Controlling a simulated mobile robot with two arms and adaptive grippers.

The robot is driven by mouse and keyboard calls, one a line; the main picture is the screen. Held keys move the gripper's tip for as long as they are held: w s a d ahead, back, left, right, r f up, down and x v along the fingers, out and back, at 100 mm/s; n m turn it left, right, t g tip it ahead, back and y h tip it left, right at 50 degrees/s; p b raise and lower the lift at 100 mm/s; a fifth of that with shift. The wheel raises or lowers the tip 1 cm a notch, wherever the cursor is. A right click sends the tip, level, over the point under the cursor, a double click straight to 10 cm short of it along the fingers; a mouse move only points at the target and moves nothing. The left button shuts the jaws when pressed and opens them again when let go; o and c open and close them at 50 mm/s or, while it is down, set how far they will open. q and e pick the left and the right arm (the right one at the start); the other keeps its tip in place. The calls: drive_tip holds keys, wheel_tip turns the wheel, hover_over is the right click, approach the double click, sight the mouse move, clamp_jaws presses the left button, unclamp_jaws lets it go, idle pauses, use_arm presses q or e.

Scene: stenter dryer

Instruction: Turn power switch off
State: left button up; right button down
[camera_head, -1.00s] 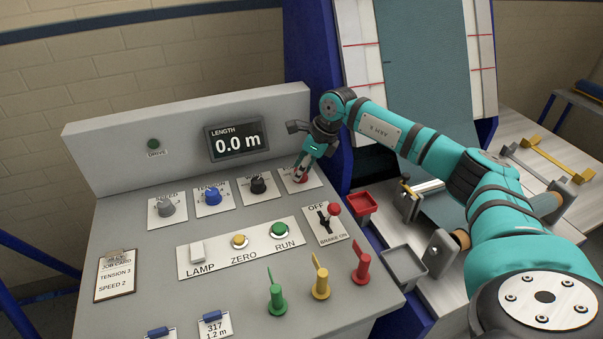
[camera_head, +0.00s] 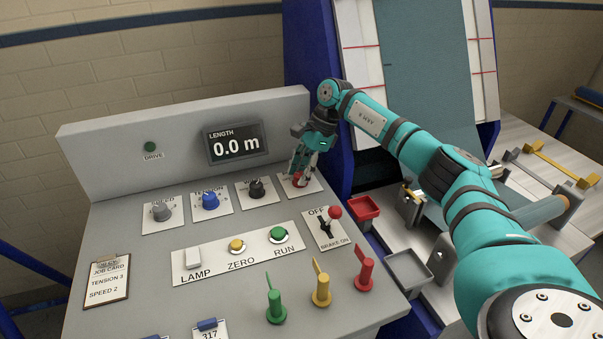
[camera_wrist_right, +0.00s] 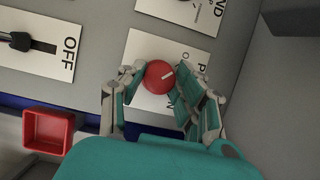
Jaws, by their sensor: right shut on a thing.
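The power switch is a red round knob (camera_head: 299,180) with a white pointer line, on a white label plate at the panel's upper right. It also shows in the right wrist view (camera_wrist_right: 159,77), where its label is partly covered by my fingers. My right gripper (camera_head: 305,172) comes down on it from above, with a finger on either side, shut on the knob. The right wrist view shows the fingers (camera_wrist_right: 160,88) around it, and the white line points to the upper right there. My left gripper is not in view.
A red tray (camera_head: 362,211) and a grey tray (camera_head: 408,270) lie to the right. Green, yellow and red handles (camera_head: 365,268) stand in front. The display (camera_head: 235,142) reads 0.0 m.

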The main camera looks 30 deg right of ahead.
drive_tip(key=shift+r, duration=0.1)
idle(0.4)
drive_tip(key=c, duration=0.9)
unclamp_jaws()
drive_tip(key=shift+c, duration=0.2)
drive_tip(key=v, duration=1.2)
